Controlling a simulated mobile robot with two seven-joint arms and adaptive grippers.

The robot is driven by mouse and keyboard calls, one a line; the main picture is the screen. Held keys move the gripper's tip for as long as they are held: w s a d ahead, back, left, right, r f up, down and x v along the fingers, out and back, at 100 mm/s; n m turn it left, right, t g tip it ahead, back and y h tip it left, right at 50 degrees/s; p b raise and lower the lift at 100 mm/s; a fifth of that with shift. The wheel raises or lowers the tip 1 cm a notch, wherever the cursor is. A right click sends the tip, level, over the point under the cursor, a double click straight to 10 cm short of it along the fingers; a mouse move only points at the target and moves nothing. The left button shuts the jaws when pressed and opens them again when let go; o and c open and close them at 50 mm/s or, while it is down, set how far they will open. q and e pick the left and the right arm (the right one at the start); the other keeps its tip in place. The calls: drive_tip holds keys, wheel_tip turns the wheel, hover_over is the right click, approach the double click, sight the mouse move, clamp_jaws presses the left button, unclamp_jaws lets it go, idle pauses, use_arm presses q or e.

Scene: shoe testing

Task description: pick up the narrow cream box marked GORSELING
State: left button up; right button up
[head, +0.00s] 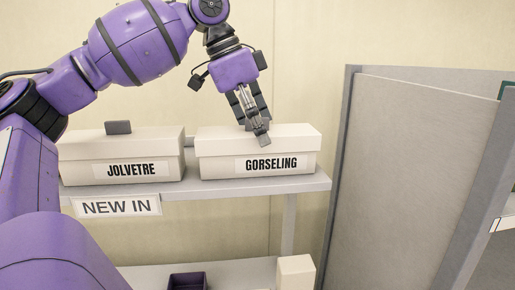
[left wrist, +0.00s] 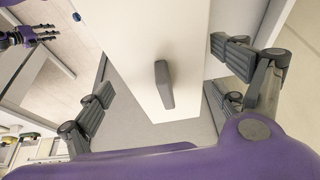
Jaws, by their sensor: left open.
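The cream box marked GORSELING (head: 215,147) sits on the right part of the grey shelf. My left gripper (head: 260,132) points down over its lid and is open, hiding part of the lid. In the left wrist view the cream lid (left wrist: 140,45) with an upright grey tab handle (left wrist: 164,85) lies between my spread left fingers (left wrist: 165,90). I cannot tell whether the fingers touch the box. My right gripper (left wrist: 33,37) is small at the left wrist view's upper left; its opening is unclear.
A similar cream box marked JOLVETRE (head: 82,150) with a grey tab stands close on the left. A NEW IN sign (head: 90,208) hangs on the shelf edge (head: 230,190). A grey partition (head: 410,170) stands at the right. Below are a dark purple open box (head: 188,281) and a cream block (head: 295,272).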

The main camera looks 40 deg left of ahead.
use_arm(q)
drive_tip(key=x, duration=0.4)
drive_tip(key=shift+w+a, duration=0.2)
drive_tip(key=c, duration=1.5)
drive_tip(key=shift+r, duration=0.15)
